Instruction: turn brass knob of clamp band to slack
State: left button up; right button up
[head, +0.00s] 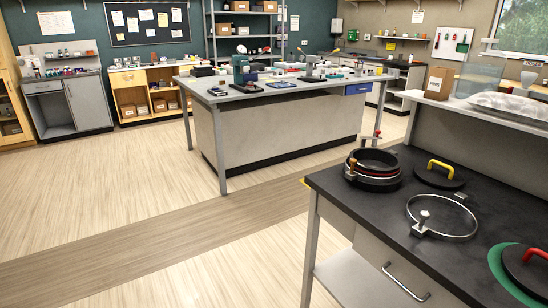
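A metal clamp band (471,235) lies as an open ring on the black bench top. A small upright knob (424,215) on a block sits at its left edge; its colour looks pale metal. Behind it stands a round black port (373,180) with a thin red line round it. A small brass-coloured knob (352,162) shows at that port's left side. Whether a band is tight or slack there cannot be told. Neither of my grippers is in view.
A black lid with a yellow handle (440,170) lies behind the ring. A black lid with a red handle (533,258) lies on a green ring at the right front. A cardboard box (439,82) stands on the raised shelf. Open floor (130,215) lies to the left.

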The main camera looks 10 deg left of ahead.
aim_at(354, 162)
jog(key=u, duration=0.25)
jog(key=i, duration=0.9)
jog(key=z, duration=1.9)
